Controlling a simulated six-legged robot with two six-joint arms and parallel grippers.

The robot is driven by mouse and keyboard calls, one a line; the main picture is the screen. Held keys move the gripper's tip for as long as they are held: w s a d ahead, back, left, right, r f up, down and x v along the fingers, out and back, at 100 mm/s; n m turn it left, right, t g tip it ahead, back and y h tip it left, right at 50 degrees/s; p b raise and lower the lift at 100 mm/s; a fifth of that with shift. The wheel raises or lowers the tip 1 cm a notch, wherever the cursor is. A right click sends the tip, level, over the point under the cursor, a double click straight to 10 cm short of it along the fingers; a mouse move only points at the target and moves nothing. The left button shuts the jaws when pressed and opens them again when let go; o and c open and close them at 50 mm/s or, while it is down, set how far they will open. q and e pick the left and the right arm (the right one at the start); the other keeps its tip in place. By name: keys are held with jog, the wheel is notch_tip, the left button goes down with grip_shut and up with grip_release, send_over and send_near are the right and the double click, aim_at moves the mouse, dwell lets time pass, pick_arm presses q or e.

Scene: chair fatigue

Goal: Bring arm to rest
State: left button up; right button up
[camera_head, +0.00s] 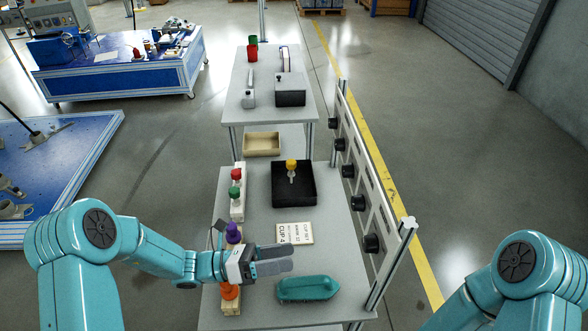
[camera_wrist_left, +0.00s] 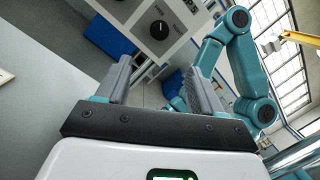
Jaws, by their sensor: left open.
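My left gripper (camera_head: 291,259) reaches over the near table from the left, between the white label card and the teal boat-shaped object. Its two grey fingers are apart. In the left wrist view the fingers (camera_wrist_left: 160,72) also stand apart with nothing between them. The left arm is stretched out to the right, over the near end of the peg row. My right arm shows at the lower right of the head view, but its gripper is out of the picture. A teal arm also shows in the left wrist view.
A black tray (camera_head: 279,200) holds a yellow-topped piece (camera_head: 291,167). Colored knobs, one purple (camera_head: 233,231), stand along the left edge. The label card (camera_head: 294,233) and boat-shaped object (camera_head: 308,288) lie near the gripper. A panel with black dials (camera_head: 371,243) borders the table's right side.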

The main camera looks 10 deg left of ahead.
pick_arm(q)
jog(key=s+d+f+m+g+y, duration=0.1)
jog(key=s+f+m+g+y, duration=0.8)
jog(key=s+f, duration=0.6)
jog(key=s+a+f+m+t+y, duration=0.1)
jog(key=a+f+m+t+y, duration=0.1)
jog(key=m, duration=0.6)
jog(key=a+f+m+t+y, duration=0.3)
jog(key=f+m, duration=0.3)
jog(key=m, duration=0.2)
jog(key=shift+s+a+f+t+y, duration=0.2)
jog(key=shift+s+t+y, duration=0.15)
jog(key=shift+y, duration=0.35)
